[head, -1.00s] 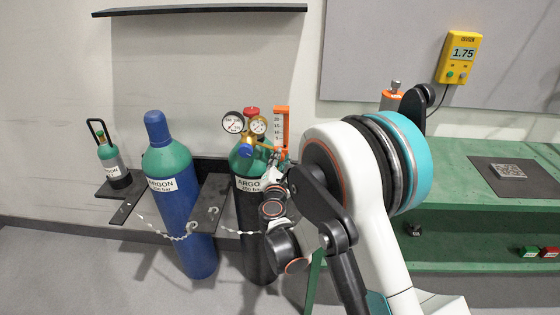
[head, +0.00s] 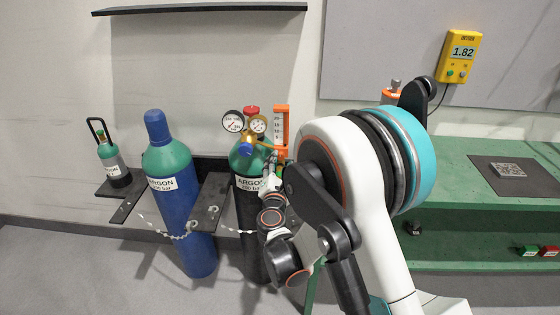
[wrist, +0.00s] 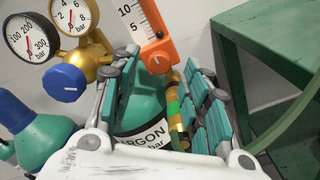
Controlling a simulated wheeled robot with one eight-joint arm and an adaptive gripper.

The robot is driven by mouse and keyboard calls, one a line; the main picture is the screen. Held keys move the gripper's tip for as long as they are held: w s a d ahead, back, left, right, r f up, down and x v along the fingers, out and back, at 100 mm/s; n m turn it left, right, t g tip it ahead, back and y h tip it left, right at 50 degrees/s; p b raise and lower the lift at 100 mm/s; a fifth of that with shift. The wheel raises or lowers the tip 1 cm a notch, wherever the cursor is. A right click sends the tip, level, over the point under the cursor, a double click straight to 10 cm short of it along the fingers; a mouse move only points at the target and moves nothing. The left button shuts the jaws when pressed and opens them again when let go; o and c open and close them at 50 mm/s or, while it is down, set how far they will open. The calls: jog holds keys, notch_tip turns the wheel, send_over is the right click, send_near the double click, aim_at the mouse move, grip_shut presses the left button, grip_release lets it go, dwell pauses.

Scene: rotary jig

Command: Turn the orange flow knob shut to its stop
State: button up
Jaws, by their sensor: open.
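The orange flow knob (wrist: 157,62) shows in the wrist view at the foot of the orange flowmeter (wrist: 151,22), with a pale line across its face. My gripper (wrist: 161,58) is open, its two teal-padded fingers on either side of the knob. I cannot tell whether either finger touches it. In the head view the flowmeter (head: 281,125) stands to the right of the gauges, and my gripper (head: 274,163) is just below it. There my gripper and arm hide much of the knob area.
Two gauges (wrist: 62,25) and a blue knob (wrist: 65,82) sit left of my fingers. The green-topped argon cylinder (wrist: 143,104) is behind them. A blue cylinder (head: 178,215) stands left, a green bench (head: 460,165) right. A yellow detector (head: 459,58) reads 1.82.

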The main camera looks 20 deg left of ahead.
jog(key=v, duration=0.4)
jog(key=shift+s, duration=0.1)
jog(key=shift+d, duration=0.15)
